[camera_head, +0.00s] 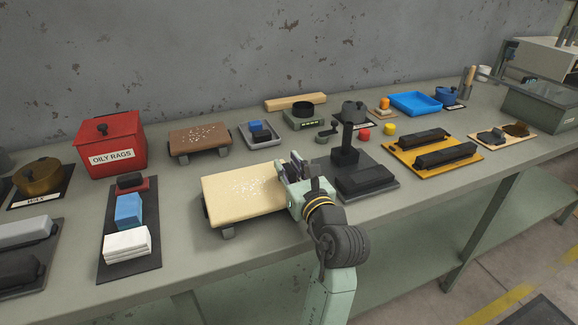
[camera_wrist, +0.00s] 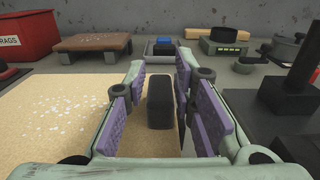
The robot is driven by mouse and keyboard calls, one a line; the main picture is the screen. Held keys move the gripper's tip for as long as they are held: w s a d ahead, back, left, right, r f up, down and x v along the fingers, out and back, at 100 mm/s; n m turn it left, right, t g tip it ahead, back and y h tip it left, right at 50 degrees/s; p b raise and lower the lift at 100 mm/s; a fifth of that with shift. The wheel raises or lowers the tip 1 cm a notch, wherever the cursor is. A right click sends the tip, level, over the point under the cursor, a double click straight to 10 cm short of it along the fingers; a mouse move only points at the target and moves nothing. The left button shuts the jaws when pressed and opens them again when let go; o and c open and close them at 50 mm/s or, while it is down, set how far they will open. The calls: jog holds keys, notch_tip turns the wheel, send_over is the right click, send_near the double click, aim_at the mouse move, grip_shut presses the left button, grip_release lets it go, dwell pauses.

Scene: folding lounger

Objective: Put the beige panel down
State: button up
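The beige panel (camera_head: 240,194) lies flat and raised on small dark supports on the bench in the head view. White specks are scattered over its top. It also fills the lower left of the wrist view (camera_wrist: 55,115). My gripper (camera_head: 297,168) is over the panel's right end. In the wrist view my gripper (camera_wrist: 160,95) has its purple-padded fingers apart. A black upright block (camera_wrist: 160,102) shows between them, with a gap on its left side; I see no clear contact with either pad. The panel's far right corner is partly hidden by my gripper.
A brown speckled panel (camera_head: 200,139) on supports stands behind, beside a red oily-rags box (camera_head: 110,145). A dark mat with a black stand (camera_head: 345,155) is close on the right. A black tray of blocks and white cloths (camera_head: 128,245) lies left.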

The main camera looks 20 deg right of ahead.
jog(key=shift+o, duration=1.4)
jog(key=shift+f, duration=0.1)
jog(key=shift+f+b, duration=0.15)
jog(key=shift+b, duration=0.35)
jog(key=shift+s+f+b, duration=0.15)
jog(key=shift+b, duration=0.25)
jog(key=s, duration=0.5)
jog(key=s+r+b, duration=0.1)
jog(key=s, duration=0.2)
jog(key=shift+s+d, duration=0.1)
jog(key=shift+d, duration=0.1)
jog(key=shift+s+r+p, duration=0.15)
jog(key=shift+r+p, duration=0.1)
jog(key=shift+p, duration=1)
jog(key=shift+s+p, duration=0.55)
jog(key=shift+p, duration=0.5)
jog(key=shift+s+f+p, duration=0.25)
jog(key=shift+s+p, duration=0.2)
jog(key=shift+p, duration=0.05)
